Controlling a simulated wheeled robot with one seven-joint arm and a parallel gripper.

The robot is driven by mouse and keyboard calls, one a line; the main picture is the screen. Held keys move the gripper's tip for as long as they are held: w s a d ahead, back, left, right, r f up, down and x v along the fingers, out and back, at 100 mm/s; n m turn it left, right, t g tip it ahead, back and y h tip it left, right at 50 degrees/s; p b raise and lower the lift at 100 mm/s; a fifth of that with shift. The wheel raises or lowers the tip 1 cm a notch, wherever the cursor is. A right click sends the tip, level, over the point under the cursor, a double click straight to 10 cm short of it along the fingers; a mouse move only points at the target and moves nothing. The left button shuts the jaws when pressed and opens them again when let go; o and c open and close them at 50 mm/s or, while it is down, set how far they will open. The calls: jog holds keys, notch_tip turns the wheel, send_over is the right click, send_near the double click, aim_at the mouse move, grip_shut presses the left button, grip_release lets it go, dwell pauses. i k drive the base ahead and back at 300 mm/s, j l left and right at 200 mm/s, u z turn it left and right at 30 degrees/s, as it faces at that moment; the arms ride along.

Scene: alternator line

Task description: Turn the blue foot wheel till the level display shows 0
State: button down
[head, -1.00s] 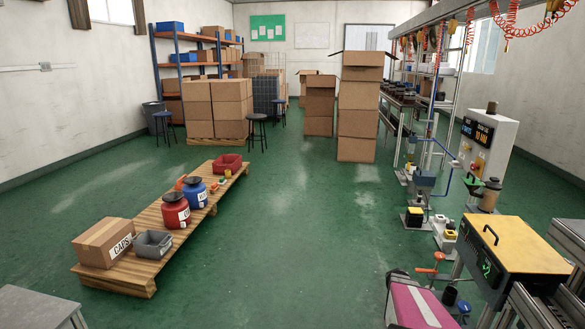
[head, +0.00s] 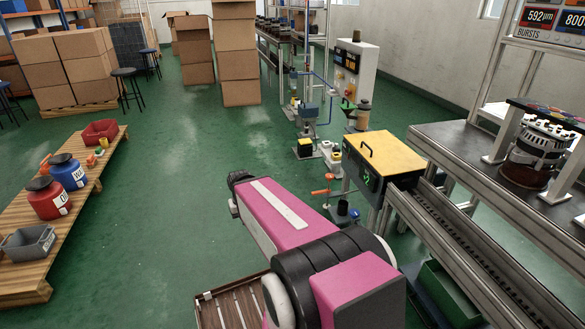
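The level display (head: 366,177) is on the dark front of a yellow-topped box (head: 385,153) right of the middle. It shows a green 2; its sign is too small to read surely. A small blue round part (head: 354,214), likely the blue foot wheel, shows low by the box's foot, beside a dark cup-like part (head: 342,207). An orange-handled part (head: 322,192) stands just left of them. My pink arm reaches forward from the bottom of the picture, left of the box. I cannot make out my gripper or its fingers.
A roller conveyor rail (head: 470,250) runs right of the box, with a bench (head: 445,142) bearing an alternator (head: 540,150) beyond. A low pallet (head: 90,190) with pots and bins is at left. The green floor between pallet and arm is clear.

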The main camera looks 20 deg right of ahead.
aim_at(353, 213)
jog(key=z, duration=1.55)
